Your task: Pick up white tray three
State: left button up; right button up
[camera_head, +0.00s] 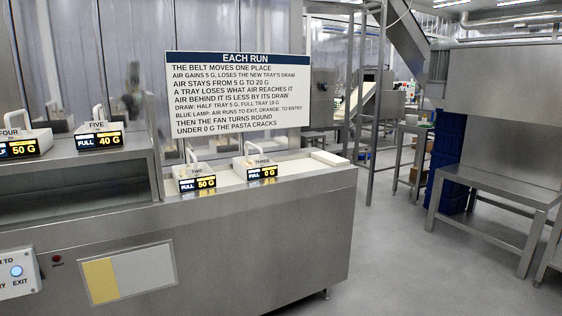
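White tray three (253,161) stands on the belt top at the right end of the steel machine. It is a low white tray with an upright handle, a "THREE" label, and a front display reading "FULL 0 G". White tray two (192,170) stands to its left, and its display reads "FULL 50 G". Tray five (98,126) reads "FULL 40 G" and tray four (30,134) reads "FULL 50 G", both on the left part of the machine. The contents of the trays cannot be made out. Neither of my grippers is in view.
A rules sign (238,95) stands behind trays two and three. The steel machine (270,235) fills the front. A control box (18,272) with a lit blue lamp is at the lower left. Open grey floor (420,265) lies right, before a steel table (490,185).

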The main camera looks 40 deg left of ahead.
aim_at(254, 159)
jog(key=u, duration=0.3)
jog(key=i, duration=1.75)
jog(key=u, duration=0.8)
